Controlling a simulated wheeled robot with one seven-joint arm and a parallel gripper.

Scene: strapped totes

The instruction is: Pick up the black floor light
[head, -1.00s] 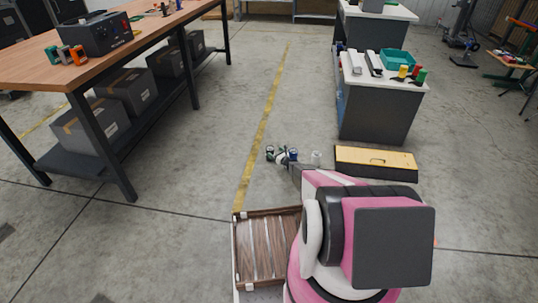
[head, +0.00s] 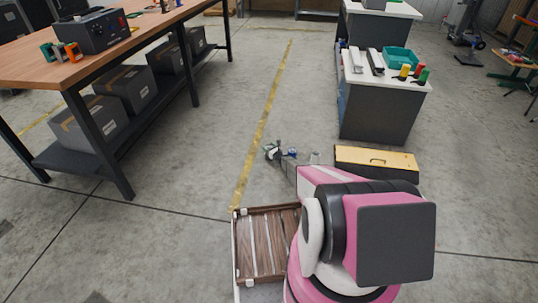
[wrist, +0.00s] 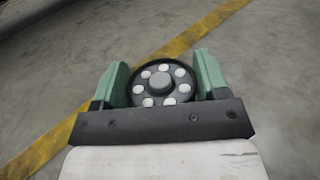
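The black floor light (wrist: 161,84) is a round dark disc with a ring of white lamps and a grey hub. In the wrist view it sits between the two green fingers of my gripper (wrist: 162,82), its rim against both. The fingers are shut on it. It looks much nearer to the camera than the floor behind it, so it appears held clear of the floor. In the head view my gripper (head: 272,151) is small, beyond my pink arm, just right of the yellow floor line; the light's details are too small to tell there.
A slatted brown crate (head: 238,250) lies left of my arm. A yellow-topped dark case (head: 376,161) is on the floor at right, before a grey cabinet (head: 378,112). A workbench (head: 75,78) with boxes below stands at left. The floor along the yellow line (head: 265,105) is clear.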

